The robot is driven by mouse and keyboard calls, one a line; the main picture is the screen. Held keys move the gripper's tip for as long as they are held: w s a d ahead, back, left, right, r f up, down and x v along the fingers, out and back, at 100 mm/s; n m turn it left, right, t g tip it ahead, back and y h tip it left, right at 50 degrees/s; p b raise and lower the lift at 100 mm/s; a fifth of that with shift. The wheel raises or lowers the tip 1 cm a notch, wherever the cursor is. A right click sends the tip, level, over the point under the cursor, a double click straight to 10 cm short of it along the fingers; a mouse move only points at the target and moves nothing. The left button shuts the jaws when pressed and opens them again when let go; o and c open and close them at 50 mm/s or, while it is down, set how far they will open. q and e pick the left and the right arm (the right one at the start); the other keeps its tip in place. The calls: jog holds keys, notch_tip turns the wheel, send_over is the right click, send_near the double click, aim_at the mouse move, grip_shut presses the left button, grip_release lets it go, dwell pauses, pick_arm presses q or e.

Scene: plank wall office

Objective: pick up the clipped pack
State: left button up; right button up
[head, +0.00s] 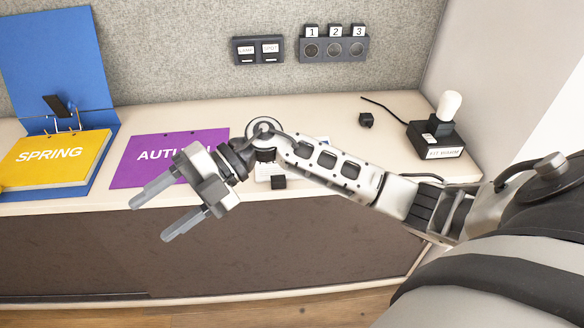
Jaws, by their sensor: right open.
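A purple pack marked "AUTUMN" (131,172) lies flat on the desk, partly hidden by my right gripper. Small dark marks show along its top edge; I cannot tell whether they are clips. A yellow pack marked "SPRING" (55,160) lies in an open blue binder (50,55) with a metal ring mechanism. My right gripper (150,222) is open and empty. Its fingers point to the lower left, across the desk's front edge in the picture, just below the purple pack. A small white lined item with a black block (278,182) is partly hidden behind my right arm.
A black box with a white bulb-shaped top (449,106) and a cord stands at the right. A small black cube (366,120) is near it. A two-switch panel (258,50) and a numbered three-socket panel (334,49) are on the wall.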

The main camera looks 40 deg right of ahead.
jog(key=w+d+f+n+h, duration=0.1)
jog(key=w+d+f+h, duration=0.15)
jog(key=d+h, duration=0.3)
notch_tip(320, 180, up, 3)
jog(key=m+h+b, duration=0.3)
jog(key=m+h, duration=0.1)
jog(key=h, duration=0.6)
send_over(278, 178)
jog(key=f, duration=0.9)
jog(key=shift+s+d+f, duration=0.1)
jog(key=shift+s+f, duration=0.1)
jog(key=shift+s, duration=0.2)
jog(key=shift+w+f+p, duration=0.15)
jog(key=shift+f+p, duration=0.05)
jog(key=shift+f, duration=1.35)
jog(key=shift+w+f+p, duration=0.15)
jog(key=shift+f+p, duration=0.05)
jog(key=shift+f, duration=1.35)
grip_shut()
